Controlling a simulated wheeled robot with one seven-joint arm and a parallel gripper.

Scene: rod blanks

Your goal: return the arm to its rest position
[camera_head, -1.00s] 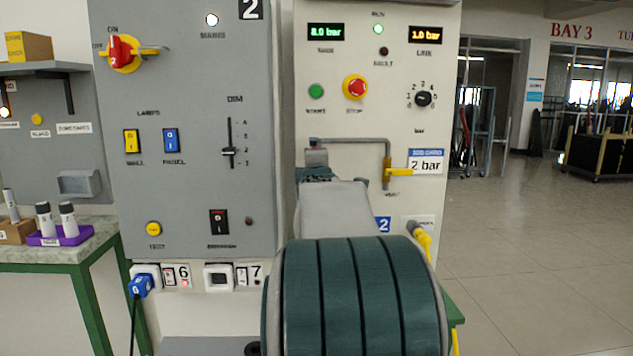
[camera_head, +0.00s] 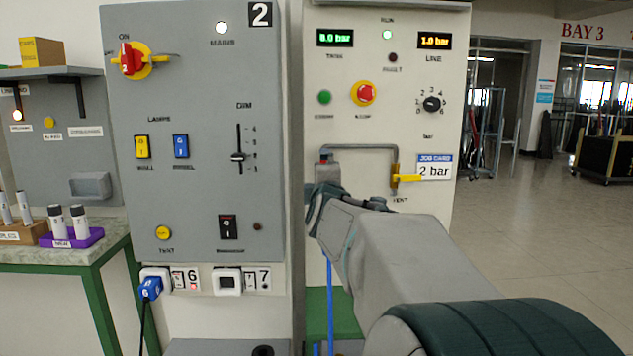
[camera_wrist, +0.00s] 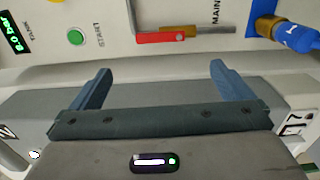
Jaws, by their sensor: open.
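My gripper (camera_head: 322,200) is at the end of my grey and dark green arm, in front of the pale air panel, below the left end of the bent grey pipe. In the wrist view my gripper (camera_wrist: 158,85) has its two blue-grey fingers wide apart with nothing between them. Beyond them are the panel's green START button (camera_wrist: 77,38), a red lever (camera_wrist: 160,38) and a blue fitting (camera_wrist: 288,34) on a brass part. Whether the fingers touch anything is not clear.
The grey switch panel (camera_head: 200,100) stands left of my arm. A blue hose (camera_head: 330,300) hangs beside the arm. A yellow vent lever (camera_head: 408,178) sticks out above it. A bench (camera_head: 90,248) with a purple tray (camera_head: 80,238) is at left. Open floor (camera_head: 520,215) lies at right.

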